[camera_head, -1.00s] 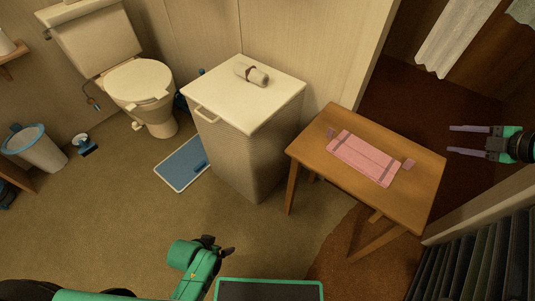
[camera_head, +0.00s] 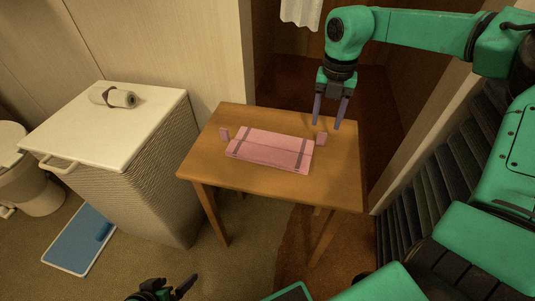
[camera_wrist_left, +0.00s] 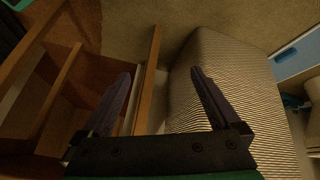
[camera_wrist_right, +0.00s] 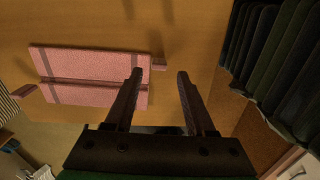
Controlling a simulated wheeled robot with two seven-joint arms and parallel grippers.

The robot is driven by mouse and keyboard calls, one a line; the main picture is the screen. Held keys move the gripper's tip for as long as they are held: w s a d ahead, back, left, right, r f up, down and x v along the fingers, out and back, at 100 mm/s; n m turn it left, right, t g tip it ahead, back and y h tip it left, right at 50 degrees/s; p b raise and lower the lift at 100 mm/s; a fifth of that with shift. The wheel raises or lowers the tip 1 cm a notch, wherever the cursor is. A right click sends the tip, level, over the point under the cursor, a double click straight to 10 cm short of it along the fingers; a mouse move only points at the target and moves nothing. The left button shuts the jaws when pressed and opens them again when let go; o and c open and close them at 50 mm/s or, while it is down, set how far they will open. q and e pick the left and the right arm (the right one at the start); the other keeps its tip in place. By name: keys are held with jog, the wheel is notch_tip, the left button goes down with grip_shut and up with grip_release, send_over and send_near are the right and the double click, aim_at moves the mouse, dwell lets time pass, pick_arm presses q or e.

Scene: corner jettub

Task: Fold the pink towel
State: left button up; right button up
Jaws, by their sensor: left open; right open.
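The pink towel (camera_head: 268,150) lies flat on the small wooden table (camera_head: 205,153), with two darker bands across it. Small pink upright pieces stand at its left (camera_head: 224,134) and right (camera_head: 321,138) ends; I cannot tell whether they belong to it. My right gripper (camera_head: 329,116) is open and empty, pointing down near the towel's right end. In the right wrist view the towel (camera_wrist_right: 85,68) lies left of the fingers (camera_wrist_right: 160,73), one finger overlapping its end. My left gripper (camera_head: 172,288) is low at the bottom edge, away from the table; its fingers (camera_wrist_left: 160,74) are open and empty.
A white-lidded hamper (camera_head: 125,125) with a rolled towel (camera_head: 113,97) on top stands left of the table. The table around the towel is bare.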

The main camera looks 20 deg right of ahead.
aim_at(323, 133)
jog(key=shift+s+a+f, duration=0.1)
jog(key=shift+a+f, duration=0.05)
notch_tip(323, 133, down, 5)
jog(key=b, duration=0.4)
jog(key=shift+f+b, duration=0.45)
jog(key=shift+f, duration=0.15)
pick_arm(q)
jog(key=w+d+f+n+t+h, duration=0.1)
jog(key=d+f+t+h, duration=0.2)
jog(key=d, duration=0.4)
jog(key=f+t, duration=0.1)
jog(key=t, duration=0.1)
jog(key=shift+d+f+t, duration=0.15)
jog(key=shift+f+t, duration=0.05)
jog(key=shift+t, duration=0.1)
pick_arm(e)
jog(key=shift+s, duration=0.15)
